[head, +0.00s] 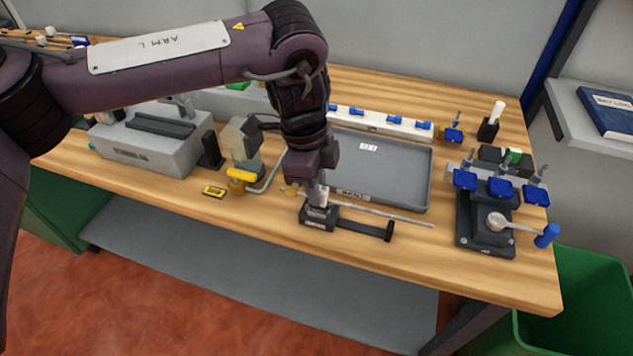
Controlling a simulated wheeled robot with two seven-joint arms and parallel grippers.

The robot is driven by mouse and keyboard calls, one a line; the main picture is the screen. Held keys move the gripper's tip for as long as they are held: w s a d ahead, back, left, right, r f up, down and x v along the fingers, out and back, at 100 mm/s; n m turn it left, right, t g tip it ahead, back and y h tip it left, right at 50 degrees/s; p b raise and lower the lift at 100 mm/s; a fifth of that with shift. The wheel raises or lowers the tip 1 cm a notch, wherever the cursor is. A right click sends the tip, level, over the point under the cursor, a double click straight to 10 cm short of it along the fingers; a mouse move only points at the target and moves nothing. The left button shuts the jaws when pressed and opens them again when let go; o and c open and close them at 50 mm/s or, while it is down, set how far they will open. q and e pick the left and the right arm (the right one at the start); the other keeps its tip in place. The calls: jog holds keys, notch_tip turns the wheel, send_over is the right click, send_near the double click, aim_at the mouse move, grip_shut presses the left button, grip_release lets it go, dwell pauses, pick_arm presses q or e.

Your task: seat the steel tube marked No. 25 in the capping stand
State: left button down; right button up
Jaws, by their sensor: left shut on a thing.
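My left gripper (318,188) points down in the middle of the table, shut on a short, pale steel tube (323,197). The tube is mostly hidden by the fingers and its number cannot be read. Its lower end is at the top of a small dark block with a long side bar (365,228), which looks like the capping stand. I cannot tell whether the tube is inside the block or just above it. My right gripper is not in view.
A thin rod (390,214) lies behind the stand, in front of a grey tray (385,165). A lever press (486,230) with blue-handled parts stands at right. The front table strip is clear.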

pick_arm(q)
jog(key=shift+f, duration=0.4)
jog(key=shift+f+b, duration=0.5)
jog(key=shift+f, duration=0.2)
dwell(0.6)
jog(key=c, duration=1.2)
grip_release()
jog(key=shift+c, duration=0.2)
jog(key=shift+o, duration=0.4)
jog(key=shift+o, duration=1.3)
